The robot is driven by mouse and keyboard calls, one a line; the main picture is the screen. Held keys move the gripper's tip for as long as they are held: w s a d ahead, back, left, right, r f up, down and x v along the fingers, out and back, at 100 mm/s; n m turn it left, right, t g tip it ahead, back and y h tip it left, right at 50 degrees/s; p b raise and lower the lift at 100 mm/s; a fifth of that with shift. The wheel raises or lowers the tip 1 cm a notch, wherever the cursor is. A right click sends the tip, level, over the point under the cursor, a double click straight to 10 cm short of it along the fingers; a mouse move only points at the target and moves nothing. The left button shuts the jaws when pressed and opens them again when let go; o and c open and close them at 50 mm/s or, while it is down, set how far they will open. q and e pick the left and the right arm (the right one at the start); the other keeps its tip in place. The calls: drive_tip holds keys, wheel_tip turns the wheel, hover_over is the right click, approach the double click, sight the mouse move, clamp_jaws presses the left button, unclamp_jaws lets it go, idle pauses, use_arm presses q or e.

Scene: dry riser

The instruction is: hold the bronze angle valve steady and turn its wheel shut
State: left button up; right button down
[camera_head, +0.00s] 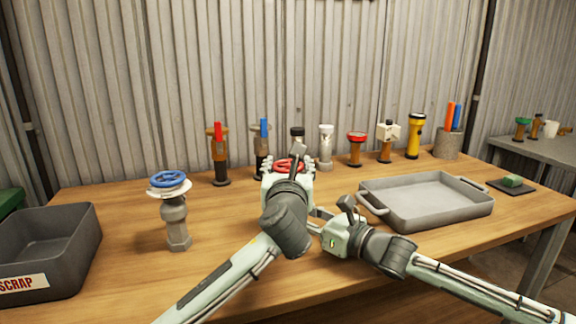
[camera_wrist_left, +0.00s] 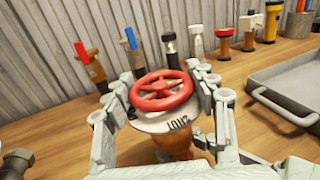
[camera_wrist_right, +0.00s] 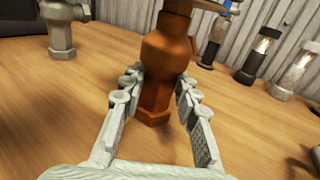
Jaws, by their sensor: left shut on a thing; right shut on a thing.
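The bronze angle valve stands upright on the bench; its brown body (camera_wrist_right: 166,55) shows in the right wrist view. Its red wheel (camera_wrist_left: 162,91) sits above a pale disc (camera_wrist_left: 176,122) with dark lettering, partly hidden. In the head view the red wheel (camera_head: 289,165) shows between the fingers, and my arms hide the body. My left gripper (camera_head: 288,168) is shut on the wheel from above, one finger at each side. My right gripper (camera_wrist_right: 160,84) is shut on the lower body, fingers on both sides, just above the bench.
A grey valve with a blue wheel (camera_head: 169,180) stands to the left, beside a dark scrap bin (camera_head: 50,240). A grey tray (camera_head: 428,222) lies to the right. Several valves and torches line the back, including a yellow torch (camera_head: 414,137). Bare wood lies at the front.

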use_arm(q)
drive_tip(key=m+g+h, duration=0.1)
drive_tip(key=m+h, duration=0.1)
drive_tip(key=h, duration=0.2)
drive_tip(key=m+g+h, duration=0.1)
drive_tip(key=m+h, duration=0.2)
drive_tip(key=h, duration=0.1)
drive_tip(key=shift+a+m, duration=0.1)
drive_tip(key=shift+m, duration=0.2)
drive_tip(key=m+g+h, duration=0.2)
drive_tip(key=h, duration=0.1)
drive_tip(key=m+g+h, duration=0.2)
drive_tip(key=g, duration=0.1)
drive_tip(key=shift+d+m+h, duration=0.2)
drive_tip(key=shift+m+h, duration=0.1)
drive_tip(key=shift+h, duration=0.1)
drive_tip(key=shift+s, duration=0.1)
drive_tip(key=o, duration=1.2)
drive_tip(key=v, duration=1.2)
drive_tip(key=shift+a, duration=0.1)
